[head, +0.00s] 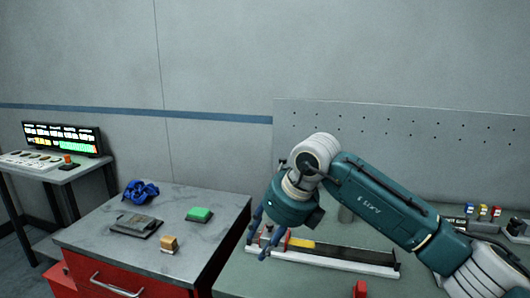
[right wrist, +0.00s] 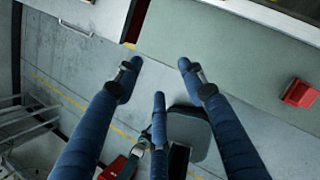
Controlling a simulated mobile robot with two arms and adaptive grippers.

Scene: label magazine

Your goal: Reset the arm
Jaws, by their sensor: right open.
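My right arm, teal and white, reaches in from the right in the head view. Its right gripper (head: 262,238) hangs with blue fingers pointing down near the left end of a long dark magazine (head: 345,257) with a pale front edge and a yellow strip. The fingers overlap the magazine's left end in the picture; contact cannot be told there. In the right wrist view the gripper (right wrist: 160,80) has its fingers spread, with nothing between them, above the grey-green table's front edge and the floor. My left gripper is not in view.
A red-drawered cabinet (head: 222,233) at left carries a blue tangled item (head: 141,191), a dark flat device (head: 136,225), a green block (head: 199,214) and a tan block (head: 169,244). A red block (right wrist: 299,93) lies near the table edge. A perforated panel (head: 430,135) stands behind.

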